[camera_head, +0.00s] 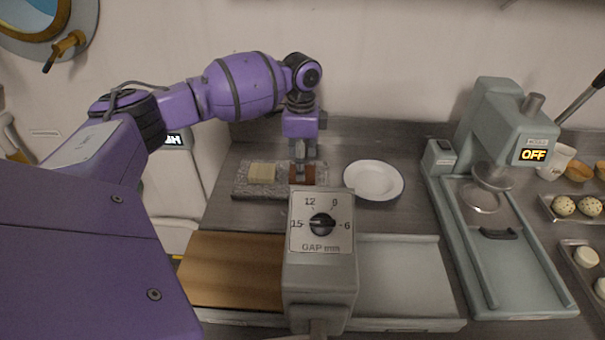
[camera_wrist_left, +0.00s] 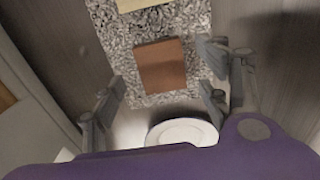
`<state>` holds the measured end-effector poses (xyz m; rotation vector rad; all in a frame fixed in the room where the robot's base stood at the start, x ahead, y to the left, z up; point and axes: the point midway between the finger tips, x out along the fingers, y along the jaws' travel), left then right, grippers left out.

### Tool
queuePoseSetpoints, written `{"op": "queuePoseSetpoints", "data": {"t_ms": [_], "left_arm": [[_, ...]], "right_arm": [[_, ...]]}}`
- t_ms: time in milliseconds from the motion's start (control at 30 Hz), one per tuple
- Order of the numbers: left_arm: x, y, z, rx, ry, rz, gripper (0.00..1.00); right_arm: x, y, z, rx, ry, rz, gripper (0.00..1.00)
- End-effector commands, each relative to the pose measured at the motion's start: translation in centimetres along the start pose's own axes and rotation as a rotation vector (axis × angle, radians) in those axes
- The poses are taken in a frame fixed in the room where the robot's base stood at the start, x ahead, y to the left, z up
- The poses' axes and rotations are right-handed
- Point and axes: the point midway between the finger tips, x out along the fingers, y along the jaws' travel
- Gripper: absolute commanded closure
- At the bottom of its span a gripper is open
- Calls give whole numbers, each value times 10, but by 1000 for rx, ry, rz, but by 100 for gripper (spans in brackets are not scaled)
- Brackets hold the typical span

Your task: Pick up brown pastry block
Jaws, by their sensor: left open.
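The brown pastry block (camera_wrist_left: 160,65) lies flat on a speckled stone slab (camera_wrist_left: 116,45) in the left wrist view. In the head view the brown block (camera_head: 309,175) is partly hidden by my left gripper, and the slab (camera_head: 241,188) lies on the counter. A pale yellow block (camera_head: 262,173) sits to its left on the same slab. My left gripper (camera_head: 302,168) points down over the brown block. In the left wrist view its fingers (camera_wrist_left: 163,80) are spread apart with the block between and beyond them, with no visible contact. My right gripper is out of view.
A white plate (camera_head: 373,180) stands right of the slab. A grey machine with a gap dial (camera_head: 322,223) and a wooden board (camera_head: 232,270) stand in front. A grey press (camera_head: 497,130) showing OFF and trays with baked goods are at the right.

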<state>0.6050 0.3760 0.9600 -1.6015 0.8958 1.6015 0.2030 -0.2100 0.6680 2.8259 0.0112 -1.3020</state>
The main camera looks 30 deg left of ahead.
Motion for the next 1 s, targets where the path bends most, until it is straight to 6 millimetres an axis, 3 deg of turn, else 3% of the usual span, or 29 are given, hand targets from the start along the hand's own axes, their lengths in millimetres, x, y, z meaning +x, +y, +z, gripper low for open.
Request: {"op": "queuePoseSetpoints", "data": {"t_ms": [200,467,833,1000], "left_arm": [[26,1,-2,0,1,0,31],[28,1,-2,0,1,-1,33],[28,1,-2,0,1,-1,81],[27,0,-2,0,2,-1,81]], "right_arm": [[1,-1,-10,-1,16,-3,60],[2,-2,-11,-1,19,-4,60],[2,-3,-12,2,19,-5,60],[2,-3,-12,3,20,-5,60]]}}
